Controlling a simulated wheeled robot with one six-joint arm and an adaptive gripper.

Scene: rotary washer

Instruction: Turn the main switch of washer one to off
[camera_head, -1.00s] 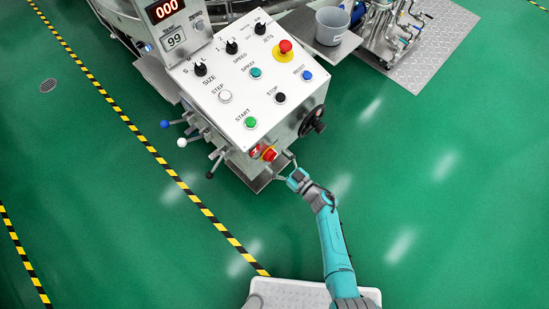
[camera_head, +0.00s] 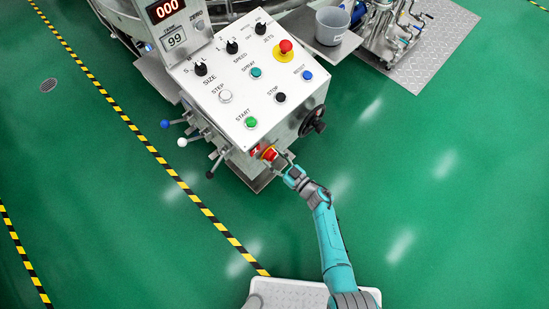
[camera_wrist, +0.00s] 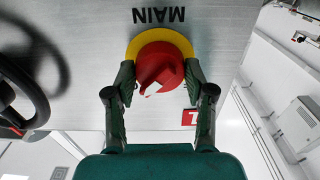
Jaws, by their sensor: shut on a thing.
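The main switch (camera_wrist: 160,72) is a red rotary knob on a yellow ring, with the word MAIN on the panel beside it, upside down in the wrist view. It also shows in the head view as a small red knob (camera_head: 270,153) on the front face of the washer's control cabinet (camera_head: 235,120). My gripper (camera_wrist: 162,85) is shut on the knob, one finger on each side of it. In the head view my gripper (camera_head: 281,161) reaches the cabinet's front from the lower right. A white mark shows on the knob; the switch's position labels cannot be read.
A black handwheel (camera_head: 312,121) is on the cabinet's right side; it also shows in the wrist view (camera_wrist: 25,90). Levers with blue and white balls (camera_head: 182,142) stick out at the left. A red emergency button (camera_head: 285,47) sits on top. Green floor is clear around.

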